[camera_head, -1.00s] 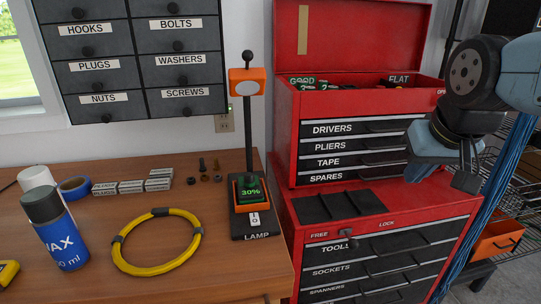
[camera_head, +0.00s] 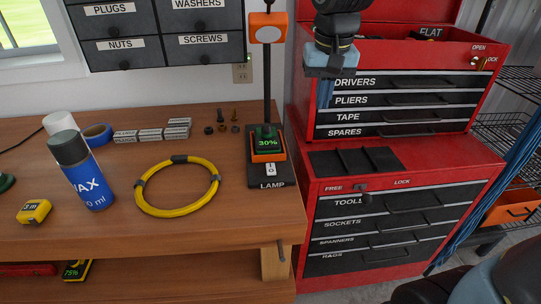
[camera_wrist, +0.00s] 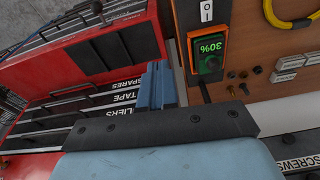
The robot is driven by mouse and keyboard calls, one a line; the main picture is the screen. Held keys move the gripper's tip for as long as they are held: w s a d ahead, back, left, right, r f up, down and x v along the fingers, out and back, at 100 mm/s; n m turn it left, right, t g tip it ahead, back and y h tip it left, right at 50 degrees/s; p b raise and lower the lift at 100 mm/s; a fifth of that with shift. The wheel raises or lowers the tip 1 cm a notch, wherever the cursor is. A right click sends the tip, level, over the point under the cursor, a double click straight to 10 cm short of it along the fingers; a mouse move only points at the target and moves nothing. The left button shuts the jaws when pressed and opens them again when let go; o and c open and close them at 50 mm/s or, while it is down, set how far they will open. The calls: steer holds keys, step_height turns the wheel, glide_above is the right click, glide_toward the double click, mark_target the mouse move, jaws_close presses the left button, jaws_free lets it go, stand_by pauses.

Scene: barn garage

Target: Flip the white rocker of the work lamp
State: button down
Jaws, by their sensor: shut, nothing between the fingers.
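The work lamp stands at the right end of the wooden bench, with a black base (camera_head: 257,180), a black post and an orange head (camera_head: 267,27). A green display reading 30% (camera_head: 266,143) sits in an orange frame on it. The white rocker (camera_head: 271,170), marked I and O, lies just in front of the display, above the LAMP label. In the wrist view the rocker (camera_wrist: 206,11) is at the top edge. My gripper (camera_head: 325,102) is shut and empty, right of the lamp post and in front of the red chest, apart from the rocker. Its blue fingers (camera_wrist: 155,82) also show in the wrist view.
A red tool chest (camera_head: 405,168) stands right of the bench (camera_head: 230,215). A yellow cable ring (camera_head: 178,209), a wax can (camera_head: 82,172), a tape measure (camera_head: 34,212) and small boxes (camera_head: 150,135) lie left of the lamp. Labelled drawers (camera_head: 160,52) hang above.

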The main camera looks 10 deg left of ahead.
steer(key=g, duration=0.2)
glide_above(271, 165)
step_height(271, 165, down, 4)
steer(key=shift+a+r+n, duration=0.1)
steer(key=shift+n, duration=0.2)
step_height(271, 165, down, 14)
steer(key=shift+f, duration=0.1)
stand_by(0.3)
steer(key=shift+w, duration=0.1)
